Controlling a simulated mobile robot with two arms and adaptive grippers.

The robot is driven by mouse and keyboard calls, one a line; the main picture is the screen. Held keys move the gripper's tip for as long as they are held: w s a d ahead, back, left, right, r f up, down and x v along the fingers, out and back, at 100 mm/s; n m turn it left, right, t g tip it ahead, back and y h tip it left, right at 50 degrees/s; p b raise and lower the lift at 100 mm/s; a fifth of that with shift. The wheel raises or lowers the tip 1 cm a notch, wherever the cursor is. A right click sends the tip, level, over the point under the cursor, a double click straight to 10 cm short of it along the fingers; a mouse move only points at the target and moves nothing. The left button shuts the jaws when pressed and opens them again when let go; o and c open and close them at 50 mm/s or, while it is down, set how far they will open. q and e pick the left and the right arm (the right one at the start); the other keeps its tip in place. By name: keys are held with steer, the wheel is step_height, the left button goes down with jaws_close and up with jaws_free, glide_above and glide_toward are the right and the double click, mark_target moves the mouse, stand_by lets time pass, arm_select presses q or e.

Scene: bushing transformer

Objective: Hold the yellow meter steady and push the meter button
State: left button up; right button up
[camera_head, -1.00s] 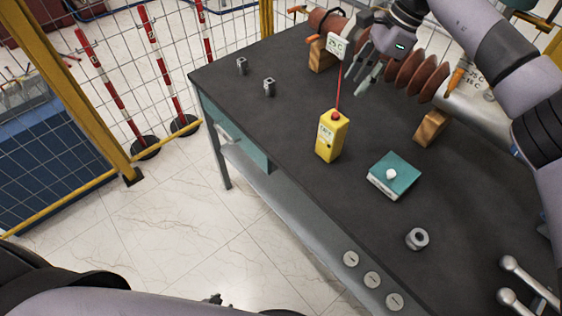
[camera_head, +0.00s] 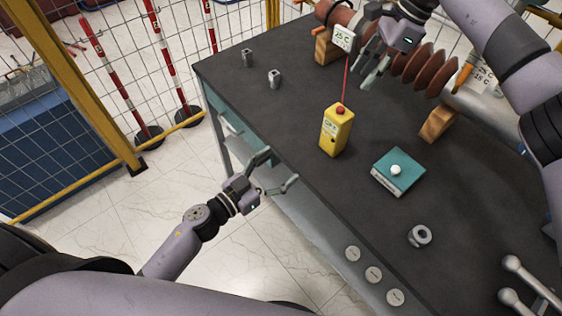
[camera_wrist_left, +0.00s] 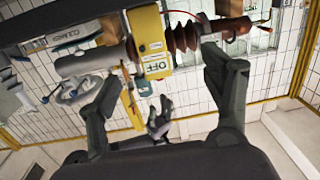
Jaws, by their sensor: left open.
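The yellow meter (camera_head: 337,130) stands upright on the dark table, with a red button (camera_head: 340,110) on top and a red line running up from it. In the left wrist view the yellow meter (camera_wrist_left: 151,38) shows an OFF label, between my spread fingers in the picture. My left gripper (camera_head: 278,170) is open and empty by the table's near left edge, apart from the meter. My right gripper (camera_head: 374,66) is above the table behind the meter, its fingers apart with nothing seen between them; it is not touching the meter.
A teal box with a white knob (camera_head: 398,171) lies right of the meter. A ribbed brown bushing (camera_head: 418,68) on wooden blocks lies behind. A metal nut (camera_head: 419,236) is near the front; two small metal parts (camera_head: 274,79) are at the left. Table between left edge and meter is clear.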

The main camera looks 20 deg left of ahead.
mark_target(330, 131)
arm_select(q)
steer(key=shift+m+h, duration=0.4)
steer(key=shift+h, duration=0.2)
steer(key=r+x, duration=0.1)
steer(key=x, duration=0.5)
steer(key=r+x, duration=0.1)
steer(key=x, duration=0.5)
steer(key=d+r+x, duration=0.1)
steer(key=x, duration=0.5)
steer(key=shift+s, duration=0.4)
steer(key=shift+a, duration=0.1)
steer(key=shift+c, duration=0.3)
steer(key=c, duration=1.5)
steer(key=shift+o, duration=0.2)
arm_select(e)
jaws_close()
